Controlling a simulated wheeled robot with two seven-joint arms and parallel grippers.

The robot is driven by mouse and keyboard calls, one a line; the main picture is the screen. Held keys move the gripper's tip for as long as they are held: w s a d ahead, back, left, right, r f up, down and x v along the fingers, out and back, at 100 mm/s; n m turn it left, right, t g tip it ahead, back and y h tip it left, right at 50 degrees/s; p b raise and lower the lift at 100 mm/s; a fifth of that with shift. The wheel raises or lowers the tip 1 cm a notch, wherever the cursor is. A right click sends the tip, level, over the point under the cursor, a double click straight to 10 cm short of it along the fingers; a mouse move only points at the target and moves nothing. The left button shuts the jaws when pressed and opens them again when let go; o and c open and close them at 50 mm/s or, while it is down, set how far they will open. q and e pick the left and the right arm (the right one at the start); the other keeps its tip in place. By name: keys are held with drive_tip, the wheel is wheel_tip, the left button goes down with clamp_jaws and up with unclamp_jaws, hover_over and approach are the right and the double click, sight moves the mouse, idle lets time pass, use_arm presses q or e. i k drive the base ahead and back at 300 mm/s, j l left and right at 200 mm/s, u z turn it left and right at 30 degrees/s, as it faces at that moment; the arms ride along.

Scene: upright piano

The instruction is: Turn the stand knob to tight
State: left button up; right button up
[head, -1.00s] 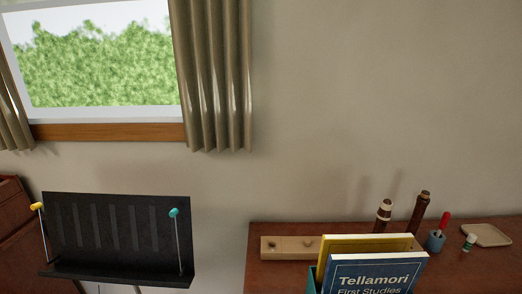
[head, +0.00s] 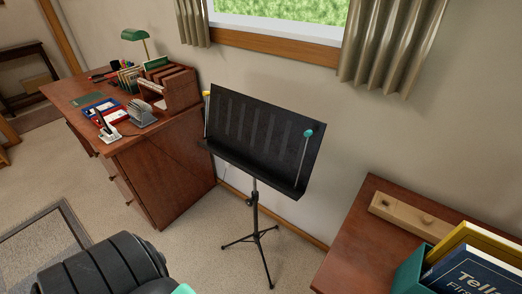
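A black music stand (head: 262,140) stands upright on the carpet in the middle of the head view. Its slotted desk leans back on a thin pole with tripod feet (head: 252,240). A small dark knob (head: 249,202) seems to sit on the pole below the desk. It is too small to tell how tight it is. A teal-tipped page arm (head: 307,133) is at the desk's right side and a yellow-tipped one (head: 207,94) is at its left.
A wooden desk (head: 165,180) with a green lamp (head: 137,39) and papers stands left of the stand. A brown table (head: 350,235) with a teal book box (head: 412,275) is at lower right. Carpet between them is open around the tripod.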

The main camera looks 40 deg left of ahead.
sight(249, 202)
drive_tip(key=u, duration=1.25)
